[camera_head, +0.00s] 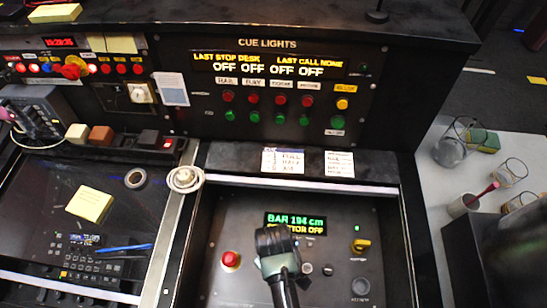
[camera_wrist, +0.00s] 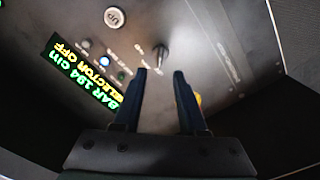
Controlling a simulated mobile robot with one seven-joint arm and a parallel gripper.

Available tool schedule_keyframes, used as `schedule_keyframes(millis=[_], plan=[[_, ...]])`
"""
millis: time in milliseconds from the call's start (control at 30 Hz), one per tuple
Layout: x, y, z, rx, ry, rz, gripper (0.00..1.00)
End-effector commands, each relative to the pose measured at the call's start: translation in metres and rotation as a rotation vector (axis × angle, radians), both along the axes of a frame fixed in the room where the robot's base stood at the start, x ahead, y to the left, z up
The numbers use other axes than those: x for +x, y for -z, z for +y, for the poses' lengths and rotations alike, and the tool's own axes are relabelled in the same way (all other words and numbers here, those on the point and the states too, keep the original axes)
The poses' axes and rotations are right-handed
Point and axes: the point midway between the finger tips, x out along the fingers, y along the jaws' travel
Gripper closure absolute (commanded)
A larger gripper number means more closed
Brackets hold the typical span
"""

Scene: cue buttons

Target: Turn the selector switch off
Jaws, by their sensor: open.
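The display in the wrist view (camera_wrist: 84,74) reads "BAR 194 cm" and "SELECTOR OFF". My gripper (camera_head: 278,242) is over the panel, left of the switch, and covers part of the display. In the wrist view my gripper (camera_wrist: 159,72) is open, with nothing between its fingers.
A metal lever (camera_wrist: 161,54) stands beyond the fingertips. A red button (camera_head: 231,259) lies left of my gripper and a dark round button (camera_head: 360,286) below the switch. A green lamp (camera_head: 357,228) is lit above it. The cue lights panel (camera_head: 270,90) rises behind.

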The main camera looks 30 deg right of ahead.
Motion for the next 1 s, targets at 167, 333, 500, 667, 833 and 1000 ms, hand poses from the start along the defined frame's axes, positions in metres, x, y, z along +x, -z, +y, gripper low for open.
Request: schedule_keyframes(millis=[167,333,500,667,833,1000], plan=[[0.001,-0.037,0.000,-0.001,0.000,-0.003,0.59],[0.001,-0.058,0.000,0.000,-0.001,-0.003,0.59],[0.001,-0.066,0.000,-0.001,-0.001,-0.002,0.59],[0.000,-0.066,0.000,0.000,-0.001,-0.001,0.59],[0.000,-0.066,0.000,0.000,-0.001,-0.001,0.59],[0.000,-0.066,0.000,0.000,-0.001,-0.001,0.59]])
